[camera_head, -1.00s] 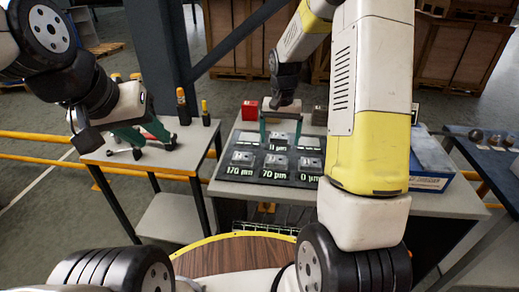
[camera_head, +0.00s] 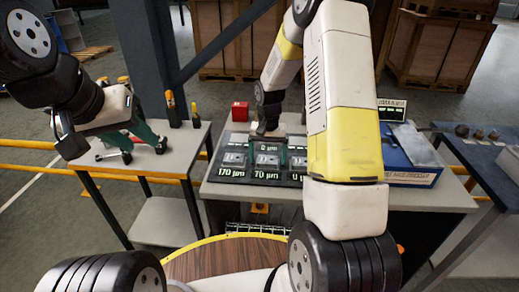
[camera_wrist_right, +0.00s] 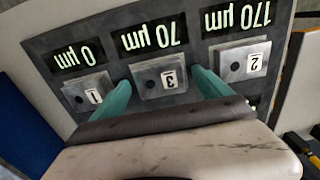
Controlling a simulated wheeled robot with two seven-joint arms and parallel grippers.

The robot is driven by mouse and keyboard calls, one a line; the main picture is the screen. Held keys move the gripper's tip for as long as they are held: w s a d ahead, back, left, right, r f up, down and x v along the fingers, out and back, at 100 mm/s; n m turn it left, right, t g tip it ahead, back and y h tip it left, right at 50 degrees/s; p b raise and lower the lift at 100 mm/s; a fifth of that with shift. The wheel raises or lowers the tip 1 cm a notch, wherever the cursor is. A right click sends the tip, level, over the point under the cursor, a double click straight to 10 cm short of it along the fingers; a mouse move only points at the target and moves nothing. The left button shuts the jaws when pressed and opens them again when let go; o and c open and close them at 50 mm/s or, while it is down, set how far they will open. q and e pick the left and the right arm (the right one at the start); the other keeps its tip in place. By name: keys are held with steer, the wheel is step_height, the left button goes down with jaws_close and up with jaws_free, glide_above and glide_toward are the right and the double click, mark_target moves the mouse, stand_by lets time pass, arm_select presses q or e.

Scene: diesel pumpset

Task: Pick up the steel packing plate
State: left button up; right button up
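A dark board (camera_head: 212,172) on the workbench carries grey steel plates under the labels 170, 70 and 0 µm. In the right wrist view, the plate tagged 3 (camera_wrist_right: 150,80) sits in the middle under 70 µm. The plate tagged 2 (camera_wrist_right: 236,66) is under 170 µm and the plate tagged 1 (camera_wrist_right: 77,96) under 0 µm. My right gripper (camera_wrist_right: 162,94) is open, with its teal fingers apart on either side of plate 3; contact cannot be told. It also shows over the board in the head view (camera_head: 268,150). My left gripper (camera_head: 147,136) appears open and empty above the side table.
A red box (camera_head: 240,111) stands behind the board. A blue box (camera_head: 410,172) with a grey sheet on top is to the right. The side table (camera_head: 180,155) holds tools, including orange-handled ones. Another table (camera_head: 490,165) with small parts is at the far right.

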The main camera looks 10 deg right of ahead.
mark_target(268, 161)
steer(key=c, duration=1.8)
jaws_close()
steer(key=shift+r, duration=0.15)
steer(key=shift+w+r, duration=0.1)
steer(key=shift+r, duration=0.45)
steer(key=shift+s+r, duration=0.3)
steer(key=shift+r, duration=0.3)
steer(key=shift+s+r, duration=0.25)
steer(key=shift+r, duration=0.35)
steer(key=s+r, duration=0.1)
steer(key=s, duration=1.4)
steer(key=shift+a+r, duration=0.15)
